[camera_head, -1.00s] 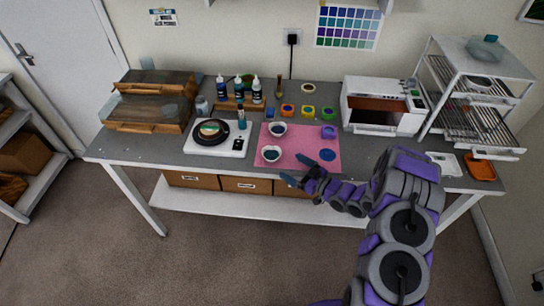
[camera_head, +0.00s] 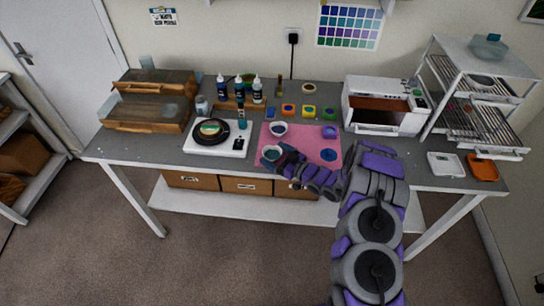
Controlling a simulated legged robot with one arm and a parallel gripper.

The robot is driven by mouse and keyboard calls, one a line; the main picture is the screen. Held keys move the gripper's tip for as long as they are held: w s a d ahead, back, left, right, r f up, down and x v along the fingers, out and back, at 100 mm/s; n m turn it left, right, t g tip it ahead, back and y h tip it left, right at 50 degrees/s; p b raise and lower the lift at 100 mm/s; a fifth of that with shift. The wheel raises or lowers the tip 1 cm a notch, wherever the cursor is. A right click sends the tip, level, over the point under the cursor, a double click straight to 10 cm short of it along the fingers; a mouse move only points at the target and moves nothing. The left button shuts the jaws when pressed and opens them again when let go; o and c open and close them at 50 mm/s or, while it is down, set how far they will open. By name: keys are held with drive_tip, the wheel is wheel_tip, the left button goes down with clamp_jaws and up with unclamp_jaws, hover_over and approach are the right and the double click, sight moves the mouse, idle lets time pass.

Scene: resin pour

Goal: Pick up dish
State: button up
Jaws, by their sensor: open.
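A pink mat (camera_head: 309,137) lies on the grey workbench. A small white dish with dark teal contents (camera_head: 270,153) sits at its front left, and a similar white dish (camera_head: 279,128) sits behind it. A purple cup (camera_head: 329,132) and a flat blue round piece (camera_head: 328,155) are on the mat's right side. Which item the task calls the dish is not clear. My gripper (camera_head: 280,159) is open at the front-left dish, partly covering its right and front edge. I cannot tell whether it touches the dish or whether the dish is between the fingers.
A white hot plate (camera_head: 217,148) with a round dish on it stands left of the mat. Bottles (camera_head: 239,91) and small coloured pots (camera_head: 308,112) stand behind. A white oven (camera_head: 384,124), wire rack (camera_head: 470,108), white scale (camera_head: 445,165) and orange tray (camera_head: 483,167) are at right.

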drive_tip(key=shift+a, duration=0.1)
drive_tip(key=c, duration=1)
drive_tip(key=shift+r, duration=0.15)
